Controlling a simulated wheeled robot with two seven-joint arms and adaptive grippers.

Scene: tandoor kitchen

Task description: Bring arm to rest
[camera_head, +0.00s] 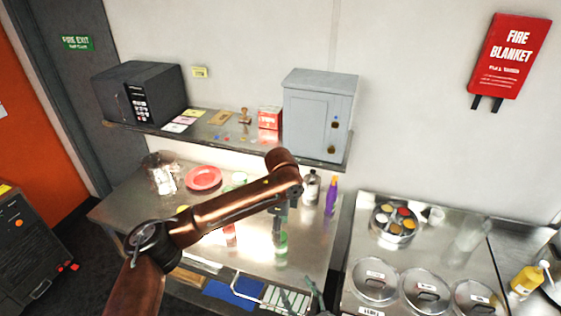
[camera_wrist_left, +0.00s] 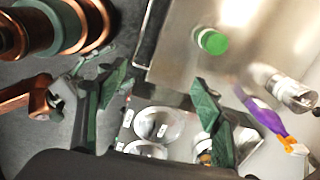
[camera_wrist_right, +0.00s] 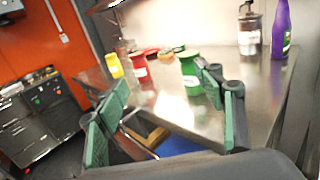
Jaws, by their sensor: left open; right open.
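My left arm (camera_head: 235,205) comes in from the lower left of the head view and reaches across the steel table, its elbow bent high. Below its far end its gripper is hard to make out. In the left wrist view my left gripper (camera_wrist_left: 160,84) is open, with nothing between its green fingers. My right gripper (camera_head: 316,296) shows partly at the bottom of the head view, by the table's front edge. In the right wrist view my right gripper (camera_wrist_right: 163,82) is open and empty, apart from the green container (camera_wrist_right: 191,72) beyond it.
The steel table (camera_head: 125,208) holds a red plate (camera_head: 204,178), a purple bottle (camera_head: 331,195) and a dark bottle (camera_head: 310,188). Above it is a shelf with a microwave (camera_head: 140,94) and a grey cabinet (camera_head: 318,112). Lidded pots (camera_head: 375,281) and a spice tin (camera_head: 394,222) stand right.

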